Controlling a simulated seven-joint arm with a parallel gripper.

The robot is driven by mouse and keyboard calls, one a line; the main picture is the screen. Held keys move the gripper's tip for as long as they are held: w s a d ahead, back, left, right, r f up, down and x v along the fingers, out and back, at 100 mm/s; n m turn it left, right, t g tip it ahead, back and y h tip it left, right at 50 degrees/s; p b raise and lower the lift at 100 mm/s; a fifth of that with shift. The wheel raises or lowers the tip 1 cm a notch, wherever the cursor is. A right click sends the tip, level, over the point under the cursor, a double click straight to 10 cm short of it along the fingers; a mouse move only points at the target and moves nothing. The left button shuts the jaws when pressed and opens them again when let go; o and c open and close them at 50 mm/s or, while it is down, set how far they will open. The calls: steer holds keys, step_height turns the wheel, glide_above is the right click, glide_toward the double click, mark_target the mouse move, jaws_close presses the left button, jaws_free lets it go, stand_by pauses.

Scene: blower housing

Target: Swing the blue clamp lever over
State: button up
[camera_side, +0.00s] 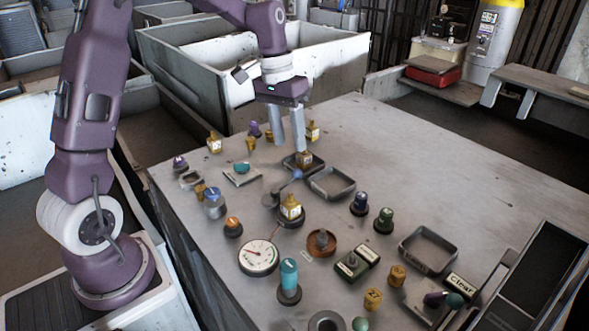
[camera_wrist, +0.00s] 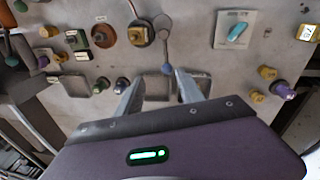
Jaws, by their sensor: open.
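The clamp lever has a blue ball end (camera_side: 297,174) on a thin arm that runs from a grey round base (camera_side: 270,198). In the wrist view the blue ball (camera_wrist: 166,68) appears between my fingertips and the base (camera_wrist: 165,23) lies farther from me. My gripper (camera_side: 290,147) points down with its fingers apart and empty, above and behind the ball in the side view. In the wrist view my gripper (camera_wrist: 158,76) frames the ball, but I cannot tell the height between them.
A yellow block on a dark base (camera_side: 290,207) stands close beside the lever. An empty tray (camera_side: 331,184) lies to its right, and a teal switch on a plate (camera_side: 242,172) to its left. A gauge (camera_side: 258,257) is nearer the front. The table's right rear is clear.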

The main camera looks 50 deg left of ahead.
steer(key=shift+h, duration=0.3)
steer(key=x, duration=0.3)
steer(key=w+a+x, duration=0.1)
steer(key=x, duration=0.5)
steer(key=shift+w+a+f, duration=0.2)
steer(key=shift+a+f, duration=0.2)
steer(key=shift+f, duration=0.05)
jaws_close()
stand_by(0.5)
